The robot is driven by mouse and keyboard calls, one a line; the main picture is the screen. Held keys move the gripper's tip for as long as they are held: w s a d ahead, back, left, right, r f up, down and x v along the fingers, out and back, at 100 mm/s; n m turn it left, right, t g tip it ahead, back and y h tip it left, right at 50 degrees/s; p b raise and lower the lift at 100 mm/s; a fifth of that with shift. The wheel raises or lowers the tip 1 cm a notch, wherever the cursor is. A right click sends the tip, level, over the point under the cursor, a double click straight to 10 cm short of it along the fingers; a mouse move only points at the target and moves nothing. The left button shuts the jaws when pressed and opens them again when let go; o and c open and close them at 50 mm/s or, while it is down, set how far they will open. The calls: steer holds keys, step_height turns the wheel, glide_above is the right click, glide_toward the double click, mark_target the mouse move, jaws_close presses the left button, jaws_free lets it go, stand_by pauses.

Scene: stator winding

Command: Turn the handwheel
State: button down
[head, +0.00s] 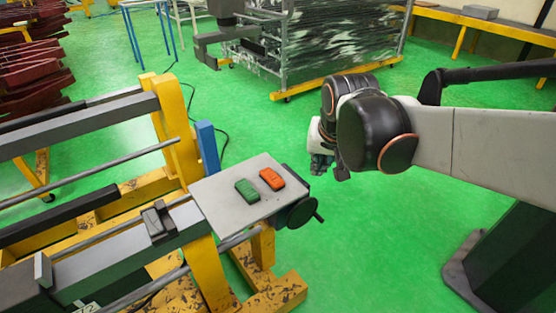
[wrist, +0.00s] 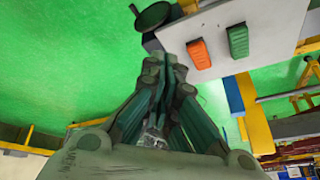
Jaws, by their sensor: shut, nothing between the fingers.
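The handwheel (head: 301,212) is a dark disc with a small crank handle, on the right side of the machine's grey panel. In the wrist view the handwheel (wrist: 152,17) is at the top, with its handle sticking out to the left. My gripper (head: 321,166) hangs above and to the right of the panel, apart from the handwheel. In the wrist view my gripper (wrist: 166,62) has its fingers together and empty, pointing toward the panel edge below the handwheel. Part of the gripper is hidden behind my wrist in the head view.
The grey panel (head: 220,205) carries a green block (head: 247,192) and an orange block (head: 271,179). A blue post (head: 207,146) and yellow machine frame (head: 180,115) stand left of it. A wire-sided cart (head: 330,45) is behind. Green floor between is clear.

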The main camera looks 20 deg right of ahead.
steer(key=w+d+f+m+g+p, duration=0.1)
steer(key=w+d+f+m+g, duration=0.1)
steer(key=w+d+f+m, duration=0.55)
steer(key=w+d+f+g, duration=0.2)
steer(key=w+d+f, duration=0.3)
steer(key=w+f, duration=0.65)
step_height(320, 180, down, 24)
steer(key=d+m+b, duration=0.2)
steer(key=b, duration=0.3)
steer(key=shift+r+g+h, duration=0.25)
steer(key=shift+g+h, duration=0.05)
